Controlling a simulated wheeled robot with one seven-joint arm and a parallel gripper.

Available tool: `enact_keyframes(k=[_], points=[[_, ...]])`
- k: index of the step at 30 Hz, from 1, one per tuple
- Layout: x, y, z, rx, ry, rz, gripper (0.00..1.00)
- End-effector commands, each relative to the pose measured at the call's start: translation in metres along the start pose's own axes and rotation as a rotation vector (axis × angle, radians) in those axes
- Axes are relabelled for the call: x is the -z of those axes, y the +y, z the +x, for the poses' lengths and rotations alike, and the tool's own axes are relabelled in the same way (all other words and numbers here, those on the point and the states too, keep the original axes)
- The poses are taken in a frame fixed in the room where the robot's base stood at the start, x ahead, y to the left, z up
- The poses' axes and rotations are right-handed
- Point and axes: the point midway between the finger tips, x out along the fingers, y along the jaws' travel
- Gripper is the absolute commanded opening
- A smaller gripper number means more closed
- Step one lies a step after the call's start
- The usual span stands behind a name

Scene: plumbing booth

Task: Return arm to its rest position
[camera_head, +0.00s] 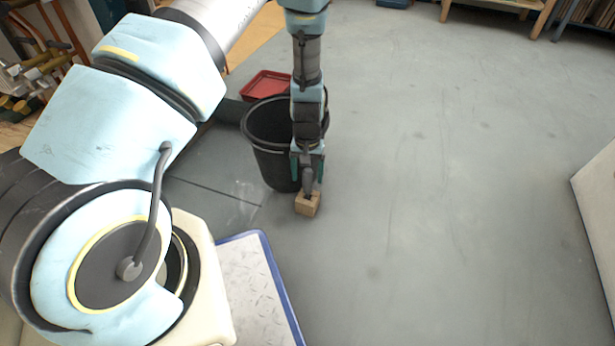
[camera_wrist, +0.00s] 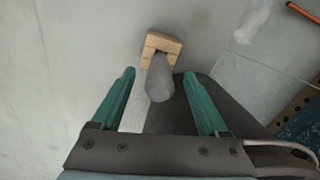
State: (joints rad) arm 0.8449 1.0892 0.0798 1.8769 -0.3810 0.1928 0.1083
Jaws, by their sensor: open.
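My gripper (camera_head: 307,166) points down in front of a black bucket in the head view. In the wrist view its two green fingers (camera_wrist: 165,100) are spread apart. A grey rounded piece (camera_wrist: 159,78) lies between and just beyond the fingertips, with a gap on each side. It stands on or in a small wooden block (camera_wrist: 163,45), which also shows in the head view (camera_head: 307,204) below the gripper. How the grey piece is joined to the block cannot be told.
The black bucket (camera_head: 262,150) stands right behind my gripper. A red tray (camera_head: 266,85) lies behind the bucket. A wooden-legged bench (camera_head: 495,6) is at the back, and a pale box edge (camera_head: 598,200) at the right. The grey floor (camera_head: 440,180) between is clear.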

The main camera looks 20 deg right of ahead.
Motion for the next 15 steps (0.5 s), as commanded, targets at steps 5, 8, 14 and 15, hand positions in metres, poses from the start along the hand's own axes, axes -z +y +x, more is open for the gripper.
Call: enact_keyframes(k=[5, 8, 14, 15], points=[[0.001, 0.000, -0.044, 0.000, 0.004, 0.001, 0.77], [0.001, 0.000, -0.061, 0.000, 0.003, 0.001, 0.77], [0.001, 0.000, -0.081, 0.000, 0.002, 0.001, 0.77], [0.001, 0.000, -0.083, 0.000, 0.002, 0.001, 0.77]])
